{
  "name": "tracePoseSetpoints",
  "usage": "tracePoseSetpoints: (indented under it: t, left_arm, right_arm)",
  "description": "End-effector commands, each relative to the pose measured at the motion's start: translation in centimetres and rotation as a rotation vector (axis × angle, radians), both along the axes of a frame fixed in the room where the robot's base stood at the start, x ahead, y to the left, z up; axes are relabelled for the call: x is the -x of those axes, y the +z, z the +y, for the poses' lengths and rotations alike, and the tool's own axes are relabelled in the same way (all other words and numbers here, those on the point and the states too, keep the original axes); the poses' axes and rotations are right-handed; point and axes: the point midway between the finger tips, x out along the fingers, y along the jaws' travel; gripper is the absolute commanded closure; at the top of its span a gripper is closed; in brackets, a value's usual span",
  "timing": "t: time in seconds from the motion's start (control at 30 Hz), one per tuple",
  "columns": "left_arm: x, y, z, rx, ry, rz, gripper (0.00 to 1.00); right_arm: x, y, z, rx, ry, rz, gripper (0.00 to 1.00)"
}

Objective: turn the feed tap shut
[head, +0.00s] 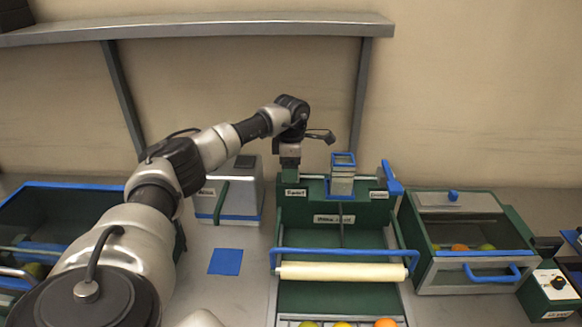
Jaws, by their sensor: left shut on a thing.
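The green sorting chute (353,216) stands in the middle of the table, with a clear hopper (342,178) with a blue rim at its back. My left gripper (289,166) points down at the chute's back left corner, just above a small white label. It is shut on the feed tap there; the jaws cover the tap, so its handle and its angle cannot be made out. A blue lever (393,178) shows at the chute's back right corner, above another label. My right gripper is not in view.
A cream roller (342,271) and blue bar cross the chute; several fruits (343,324) lie at its front. A lidded green bin (468,276) and knob box (550,294) stand right. A blue mat (225,261) lies left. A grey shelf (200,27) hangs behind.

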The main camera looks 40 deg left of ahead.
Motion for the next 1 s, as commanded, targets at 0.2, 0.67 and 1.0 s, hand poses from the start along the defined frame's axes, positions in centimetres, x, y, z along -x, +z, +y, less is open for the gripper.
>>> tracePoseSetpoints:
  t: [0.2,0.67,1.0]
  left_arm:
    - [-0.13,0.4,0.14,0.0,-0.02,-0.009,0.47]
    - [-0.12,0.38,0.13,-0.001,-0.022,-0.009,0.05]
    - [-0.1,0.56,0.06,0.0,-0.022,-0.006,0.0]
  right_arm:
    - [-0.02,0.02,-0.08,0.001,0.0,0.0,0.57]
    - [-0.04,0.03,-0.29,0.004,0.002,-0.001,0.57]
    - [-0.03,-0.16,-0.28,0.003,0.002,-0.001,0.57]
